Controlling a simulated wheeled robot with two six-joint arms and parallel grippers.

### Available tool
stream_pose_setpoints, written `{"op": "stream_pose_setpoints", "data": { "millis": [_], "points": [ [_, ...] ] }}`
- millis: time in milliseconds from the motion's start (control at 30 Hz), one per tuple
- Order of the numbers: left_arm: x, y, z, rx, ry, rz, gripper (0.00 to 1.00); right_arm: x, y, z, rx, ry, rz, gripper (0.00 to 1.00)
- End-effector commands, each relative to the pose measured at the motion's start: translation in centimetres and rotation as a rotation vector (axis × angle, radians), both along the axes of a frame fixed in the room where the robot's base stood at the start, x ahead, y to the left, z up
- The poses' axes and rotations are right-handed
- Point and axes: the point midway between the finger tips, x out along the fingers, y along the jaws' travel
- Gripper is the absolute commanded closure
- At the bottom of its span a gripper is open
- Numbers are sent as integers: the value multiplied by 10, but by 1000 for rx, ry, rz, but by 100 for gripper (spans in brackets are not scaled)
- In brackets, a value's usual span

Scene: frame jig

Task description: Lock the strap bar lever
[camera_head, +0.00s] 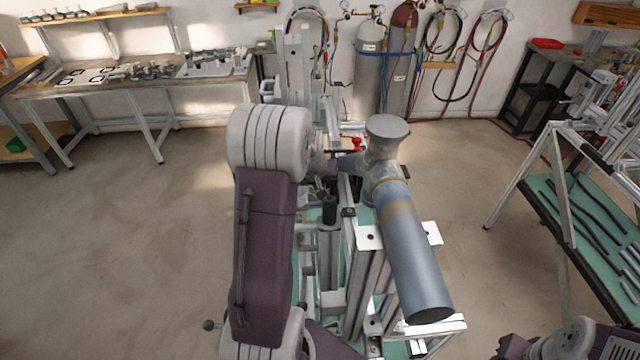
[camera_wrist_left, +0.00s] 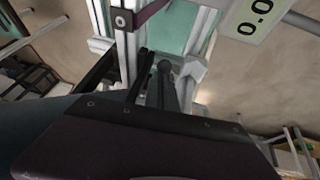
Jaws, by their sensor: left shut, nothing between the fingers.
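A black upright handle (camera_head: 330,208), which looks like the lever, stands in the middle of the frame jig, just right of my left arm in the head view. In the left wrist view a dark round-topped post (camera_wrist_left: 165,78) stands close beyond my left gripper (camera_wrist_left: 141,75); I cannot tell whether they touch. The gripper is shut and empty. In the head view my left arm hides its fingertips. A dark purple bar (camera_wrist_left: 152,12) crosses a metal upright at the top of the wrist view. My right gripper is out of view.
A large grey-blue pipe with a flange (camera_head: 418,265) lies along the jig, right of my left arm. A red-handled clamp (camera_head: 355,145) is behind. Aluminium posts (camera_head: 296,65) rise at the back. A bench with tubes (camera_head: 575,220) stands right. Floor at left is clear.

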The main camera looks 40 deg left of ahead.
Motion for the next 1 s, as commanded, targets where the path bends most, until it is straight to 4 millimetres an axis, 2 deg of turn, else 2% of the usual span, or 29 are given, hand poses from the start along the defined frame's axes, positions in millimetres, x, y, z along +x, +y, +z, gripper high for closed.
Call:
{"op": "stream_pose_setpoints", "data": {
  "millis": [433,900,1000],
  "points": [
    [0,0,-9,-1,2,0,100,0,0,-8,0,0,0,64],
    [0,0,-9,-1,2,0,100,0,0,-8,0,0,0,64],
    [-2,-1,-2,0,-1,0,100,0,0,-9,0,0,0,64]
  ]
}}
